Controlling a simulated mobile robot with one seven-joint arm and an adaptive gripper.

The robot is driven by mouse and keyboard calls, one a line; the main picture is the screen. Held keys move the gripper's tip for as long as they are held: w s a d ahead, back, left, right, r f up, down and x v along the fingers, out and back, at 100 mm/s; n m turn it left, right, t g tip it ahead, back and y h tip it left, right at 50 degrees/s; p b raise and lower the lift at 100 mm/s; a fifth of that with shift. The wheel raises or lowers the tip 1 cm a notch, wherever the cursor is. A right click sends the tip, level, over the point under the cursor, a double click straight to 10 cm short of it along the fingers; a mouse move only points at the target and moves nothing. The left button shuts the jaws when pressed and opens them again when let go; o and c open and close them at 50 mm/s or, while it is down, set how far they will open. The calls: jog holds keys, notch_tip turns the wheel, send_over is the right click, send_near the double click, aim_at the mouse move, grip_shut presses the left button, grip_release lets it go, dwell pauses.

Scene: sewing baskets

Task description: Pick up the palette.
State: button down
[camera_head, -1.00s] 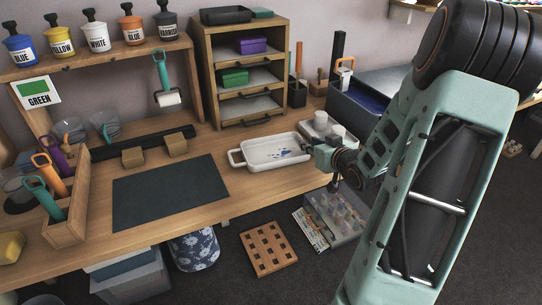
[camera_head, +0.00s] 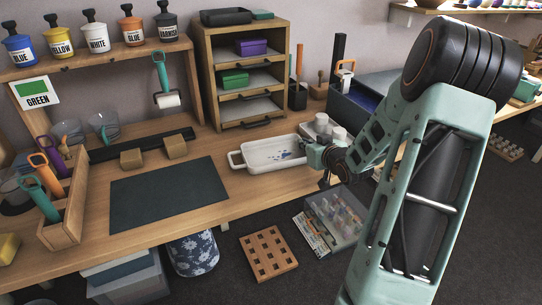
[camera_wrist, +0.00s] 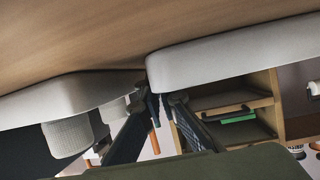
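The palette is a white shallow tray (camera_head: 252,164) with blue paint spots and a loop handle at its left end. It lies on the workbench in the head view. In the wrist view a white rounded wall (camera_wrist: 230,58), apparently the palette's, fills the upper right. My gripper (camera_head: 318,163) is at the palette's right end in the head view; its fingertips are hard to make out there. In the wrist view its two dark fingers (camera_wrist: 162,100) converge beside the white wall's end. Whether they touch or grip it cannot be told.
A second white tray (camera_wrist: 55,98) with white jars (camera_head: 339,134) stands close on the right of the palette. A wooden drawer unit (camera_head: 206,80) stands behind. A dark mat (camera_head: 170,195) lies left. A clear bin (camera_head: 338,218) and a wooden grid (camera_head: 268,252) are below the bench.

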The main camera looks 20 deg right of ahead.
jog(key=shift+r, duration=0.1)
dwell(0.3)
jog(key=shift+r+p, duration=0.3)
jog(key=shift+r, duration=0.3)
jog(key=r, duration=0.1)
jog(key=r+p, duration=0.1)
jog(key=shift+s+r, duration=0.2)
jog(key=shift+r, duration=0.2)
jog(key=r+p+v, duration=0.1)
jog(key=p+v, duration=0.1)
jog(key=v, duration=0.6)
jog(key=w+d+r+p+v, duration=0.1)
jog(key=p+v, duration=0.2)
jog(key=v, duration=0.5)
jog(key=shift+a+r, duration=0.15)
jog(key=shift+r, duration=0.2)
jog(key=shift+w, duration=0.1)
